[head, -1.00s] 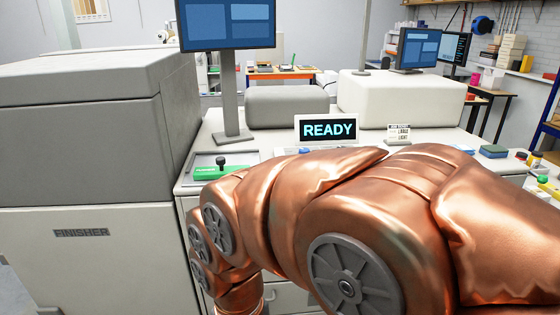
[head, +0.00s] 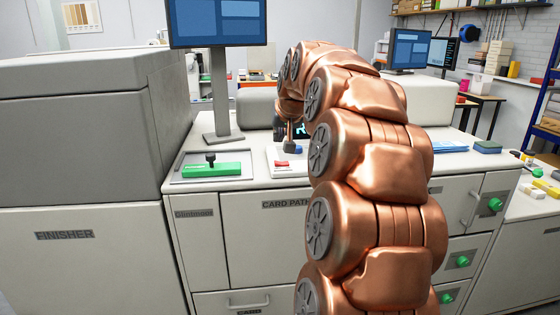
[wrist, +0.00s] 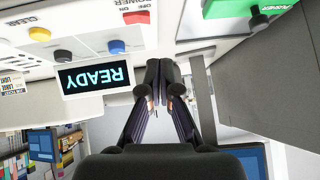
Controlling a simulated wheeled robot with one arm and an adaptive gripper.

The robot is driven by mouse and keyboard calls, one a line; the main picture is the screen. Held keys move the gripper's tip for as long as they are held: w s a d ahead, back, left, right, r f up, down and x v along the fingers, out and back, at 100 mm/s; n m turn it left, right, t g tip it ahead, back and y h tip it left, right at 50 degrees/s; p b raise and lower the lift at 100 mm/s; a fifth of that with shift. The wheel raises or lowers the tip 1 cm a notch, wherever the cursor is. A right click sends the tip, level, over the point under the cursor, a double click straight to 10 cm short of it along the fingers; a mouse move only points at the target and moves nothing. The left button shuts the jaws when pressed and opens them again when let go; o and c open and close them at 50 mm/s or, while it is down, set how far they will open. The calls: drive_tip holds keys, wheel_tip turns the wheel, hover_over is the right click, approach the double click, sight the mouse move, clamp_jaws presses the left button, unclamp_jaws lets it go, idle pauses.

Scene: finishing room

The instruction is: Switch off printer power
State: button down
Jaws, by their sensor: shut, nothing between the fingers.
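The printer's power switch is a red rocker (wrist: 136,17) labelled POWER, with ON and OFF beside it, on the white console top in the wrist view. It also shows in the head view as a small red rocker (head: 282,164) on a pale plate. Which way the rocker is tipped I cannot tell. My gripper (wrist: 163,75) is shut and empty, apart from the rocker. In the head view my gripper (head: 279,127) is small and dark, behind the rocker near the display. The READY display (wrist: 95,77) is lit; my arm mostly hides it in the head view.
A blue button (wrist: 117,46), a black knob (wrist: 62,56) and a yellow button (wrist: 39,34) sit near the rocker. The monitor stand (head: 221,100) and finisher (head: 90,130) rise further left.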

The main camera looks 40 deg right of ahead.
drive_tip(key=d, duration=0.1)
drive_tip(key=d+r, duration=0.1)
drive_tip(key=d, duration=0.1)
drive_tip(key=shift+s+h, duration=0.2)
drive_tip(key=shift+h, duration=0.1)
drive_tip(key=shift+w+f, duration=0.1)
drive_tip(key=p, duration=0.3)
hover_over(280, 163)
wheel_tip(280, 163, down, 7)
drive_tip(key=shift+f, duration=0.1)
drive_tip(key=shift+a+f+p, duration=0.15)
drive_tip(key=shift+f+p, duration=0.3)
drive_tip(key=shift+f, duration=1.35)
